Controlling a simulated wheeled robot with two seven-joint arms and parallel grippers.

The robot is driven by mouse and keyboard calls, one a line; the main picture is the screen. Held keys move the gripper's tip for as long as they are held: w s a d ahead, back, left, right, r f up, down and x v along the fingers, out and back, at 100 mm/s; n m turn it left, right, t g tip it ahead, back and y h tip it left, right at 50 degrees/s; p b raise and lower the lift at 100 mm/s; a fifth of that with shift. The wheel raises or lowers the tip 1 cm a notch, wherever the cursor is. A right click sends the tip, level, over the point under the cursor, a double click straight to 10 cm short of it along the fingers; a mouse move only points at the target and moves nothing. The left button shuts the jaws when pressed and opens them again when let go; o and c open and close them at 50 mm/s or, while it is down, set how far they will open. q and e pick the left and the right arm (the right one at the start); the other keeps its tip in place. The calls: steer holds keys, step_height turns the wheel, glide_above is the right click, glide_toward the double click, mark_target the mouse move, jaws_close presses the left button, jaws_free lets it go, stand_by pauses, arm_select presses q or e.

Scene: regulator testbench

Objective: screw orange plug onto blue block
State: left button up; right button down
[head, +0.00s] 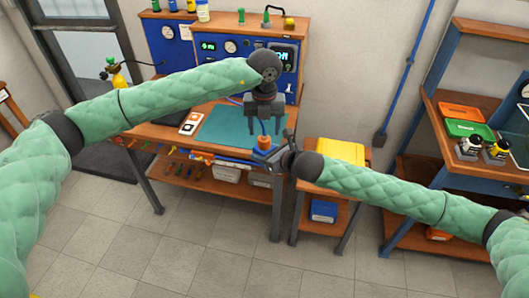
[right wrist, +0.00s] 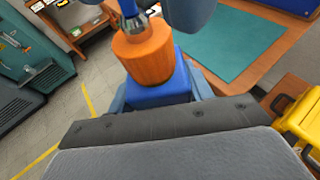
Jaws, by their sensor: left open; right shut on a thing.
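The orange plug (head: 264,142) sits upright on top of the blue block (head: 262,154), touching it. In the right wrist view the plug (right wrist: 148,55) is a ribbed orange cylinder above the block (right wrist: 160,92); a metal fitting and blue stem rise from its top. How far it is threaded in cannot be seen. My right gripper (head: 271,158) is shut on the blue block and holds it in front of the bench edge. My left gripper (head: 264,130) is open, pointing down just above the plug, its fingers either side of the blue stem.
The wooden bench with a teal mat (head: 222,126) lies just behind the grippers. A blue instrument panel (head: 164,54) stands at its back. A yellow case (head: 340,151) sits on a side stand to the right. A shelf with orange and green trays (head: 470,130) is farther right.

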mark_target(264, 138)
arm_select(q)
steer(key=shift+c, duration=0.5)
steer(key=shift+r+n, duration=1)
steer(key=shift+r, duration=0.75)
steer(key=shift+f, duration=0.15)
steer(key=shift+f, duration=3.9)
